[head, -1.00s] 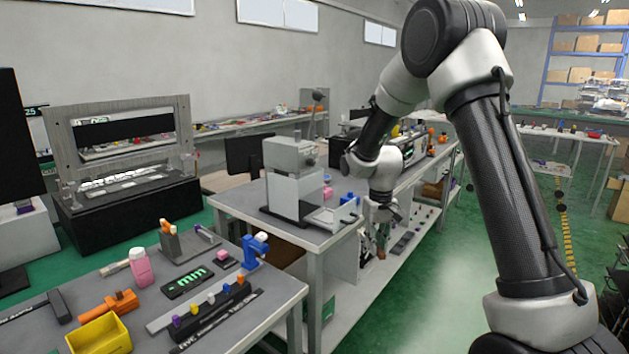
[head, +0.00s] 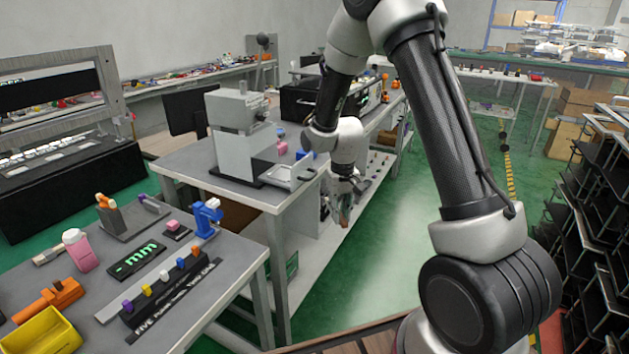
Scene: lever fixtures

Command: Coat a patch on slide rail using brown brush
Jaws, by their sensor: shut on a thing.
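My gripper (head: 340,203) hangs beside the front of the middle workbench, over the green floor aisle and below the bench top's level. It is small in view, and its fingers are shut on a small brownish thing, seemingly the brown brush (head: 344,218), mostly hidden by the fingers. On the near left table lies a long black bar with several coloured knobs (head: 168,289), with a pale grey strip (head: 130,303) beside it. I cannot tell for sure which fixture is the slide rail. The gripper is well apart from that table.
The near table (head: 225,262) also holds a yellow bin (head: 42,335), an orange fixture (head: 50,297), a pink bottle (head: 80,252) and a blue lever fixture (head: 207,218). A grey machine (head: 240,130) stands on the middle bench. Black shelving (head: 600,200) stands at right. The green aisle (head: 400,260) is clear.

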